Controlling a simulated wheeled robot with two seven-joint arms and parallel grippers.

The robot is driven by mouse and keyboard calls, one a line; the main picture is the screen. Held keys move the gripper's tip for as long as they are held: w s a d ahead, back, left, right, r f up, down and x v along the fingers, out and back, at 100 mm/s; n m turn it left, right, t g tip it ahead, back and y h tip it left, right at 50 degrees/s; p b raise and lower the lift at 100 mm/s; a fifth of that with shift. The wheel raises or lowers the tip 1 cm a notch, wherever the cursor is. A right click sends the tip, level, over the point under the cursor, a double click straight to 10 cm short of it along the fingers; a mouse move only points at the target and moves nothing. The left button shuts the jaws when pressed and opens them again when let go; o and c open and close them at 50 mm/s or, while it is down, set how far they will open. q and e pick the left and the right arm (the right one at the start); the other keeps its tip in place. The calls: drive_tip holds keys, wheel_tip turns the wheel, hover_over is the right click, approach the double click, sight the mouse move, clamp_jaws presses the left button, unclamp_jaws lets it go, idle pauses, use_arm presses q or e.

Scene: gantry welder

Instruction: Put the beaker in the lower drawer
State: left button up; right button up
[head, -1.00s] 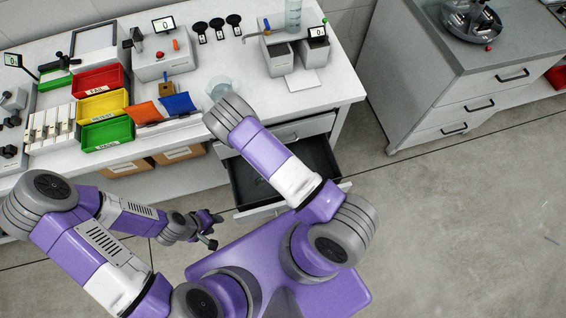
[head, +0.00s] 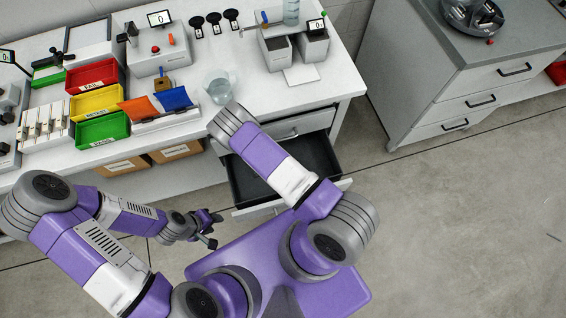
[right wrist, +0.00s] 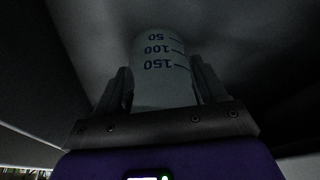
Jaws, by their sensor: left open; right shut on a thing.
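The beaker (right wrist: 163,75), clear with printed 50, 100 and 150 marks, sits between the two fingers of my right gripper (right wrist: 163,88) in the right wrist view. My right gripper is shut on it, its far end pointing away from the camera in a dark space. In the head view this hand and the beaker are hidden behind my own right arm. The lower drawer (head: 240,188) is pulled out, with a dark, empty-looking visible interior. My left gripper (head: 213,229) is open and empty, left of the drawer and low in front of the bench.
A round glass vessel (head: 218,87) stands on the white bench (head: 250,100) just beyond my right arm. An upper drawer (head: 305,125) is closed above the open one. Coloured trays (head: 100,103) stand at left. A grey cabinet (head: 450,100) stands at right; the floor between is clear.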

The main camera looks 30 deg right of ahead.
drive_tip(key=shift+f, duration=0.15)
drive_tip(key=o, duration=1.1)
drive_tip(key=shift+r, duration=0.45)
drive_tip(key=p+v, duration=0.2)
drive_tip(key=v, duration=0.5)
drive_tip(key=shift+a, duration=0.1)
